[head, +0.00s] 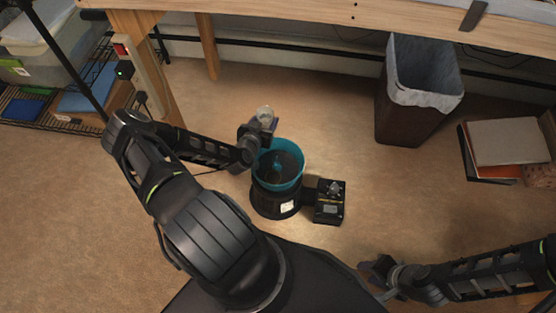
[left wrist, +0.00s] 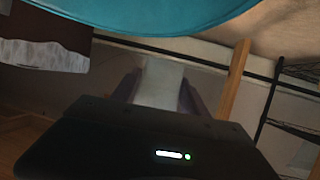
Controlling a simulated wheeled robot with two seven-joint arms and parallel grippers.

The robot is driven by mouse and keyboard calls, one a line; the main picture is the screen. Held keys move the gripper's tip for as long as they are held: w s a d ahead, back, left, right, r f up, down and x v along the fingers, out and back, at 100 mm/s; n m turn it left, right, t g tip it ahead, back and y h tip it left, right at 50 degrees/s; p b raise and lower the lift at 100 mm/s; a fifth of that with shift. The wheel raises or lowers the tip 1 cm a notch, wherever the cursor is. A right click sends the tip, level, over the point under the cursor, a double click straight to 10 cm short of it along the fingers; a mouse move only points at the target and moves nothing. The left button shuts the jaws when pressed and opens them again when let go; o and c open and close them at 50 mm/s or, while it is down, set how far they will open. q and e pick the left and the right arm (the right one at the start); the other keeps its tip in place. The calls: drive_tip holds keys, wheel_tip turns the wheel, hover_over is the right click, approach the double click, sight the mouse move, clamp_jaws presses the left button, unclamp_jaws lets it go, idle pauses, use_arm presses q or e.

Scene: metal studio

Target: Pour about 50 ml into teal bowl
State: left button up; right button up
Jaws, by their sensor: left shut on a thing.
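The teal bowl (head: 297,178) sits on a round black base (head: 268,203) on the floor, mid-picture in the head view. Its inside looks dark, and I cannot tell how much is in it. In the left wrist view its teal side (left wrist: 150,18) fills the top edge. My left gripper (head: 264,125) is at the bowl's far left rim, shut on a small pale, translucent container (head: 265,112). The container also shows between the fingers in the left wrist view (left wrist: 160,82). Its contents cannot be made out. My right gripper (head: 377,270) is low and right, away from the bowl, apparently empty.
A black control box (head: 329,202) adjoins the base on the right. A lined bin (head: 405,115) and a stack of books (head: 505,142) stand farther right. A wooden bench (head: 330,18) runs along the back, and a wire shelf (head: 50,108) is at left.

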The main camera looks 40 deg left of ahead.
sight(266, 121)
use_arm(q)
drive_tip(key=shift+d+r, duration=0.1)
